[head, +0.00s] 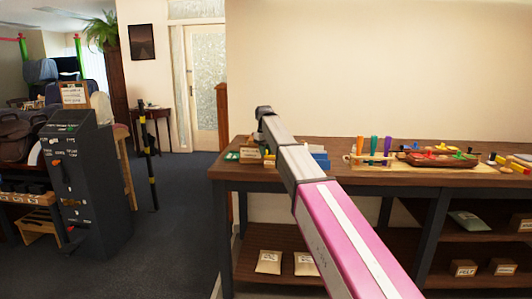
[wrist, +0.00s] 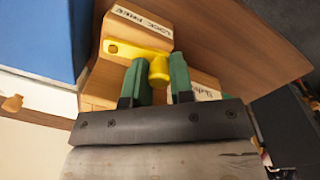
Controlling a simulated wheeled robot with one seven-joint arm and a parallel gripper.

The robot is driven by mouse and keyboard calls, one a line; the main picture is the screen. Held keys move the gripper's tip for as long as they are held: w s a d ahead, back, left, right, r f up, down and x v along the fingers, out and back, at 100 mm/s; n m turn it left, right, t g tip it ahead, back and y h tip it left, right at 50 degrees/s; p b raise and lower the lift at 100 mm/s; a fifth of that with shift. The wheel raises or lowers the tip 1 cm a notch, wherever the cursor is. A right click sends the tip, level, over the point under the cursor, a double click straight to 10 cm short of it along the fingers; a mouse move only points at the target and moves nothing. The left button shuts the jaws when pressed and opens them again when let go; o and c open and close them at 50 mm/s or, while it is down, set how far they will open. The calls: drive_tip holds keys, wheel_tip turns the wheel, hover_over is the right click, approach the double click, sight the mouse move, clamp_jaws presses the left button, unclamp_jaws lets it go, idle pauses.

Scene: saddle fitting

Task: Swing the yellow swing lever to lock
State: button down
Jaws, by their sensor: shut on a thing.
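The yellow swing lever (wrist: 135,51) shows in the wrist view as a flat bar with a round end at the left and a round knob (wrist: 158,74) at the right. It lies against a wooden block (wrist: 144,29) with a printed label that seems to begin "LOCK". My gripper (wrist: 160,80) has its two green fingers on either side of the knob, shut on it. A second label is partly hidden behind the right finger. In the head view my arm covers the gripper and most of the lever's fixture.
A blue bin (wrist: 35,35) stands close beside the fixture in the wrist view. In the head view the wooden bench (head: 350,181) also carries a rack of coloured-handled tools (head: 373,155) and a tray of coloured pieces (head: 440,160). Open carpet (head: 180,210) lies left of the bench.

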drive_tip(key=shift+w, duration=0.15)
idle(0.4)
drive_tip(key=c, duration=1)
unclamp_jaws()
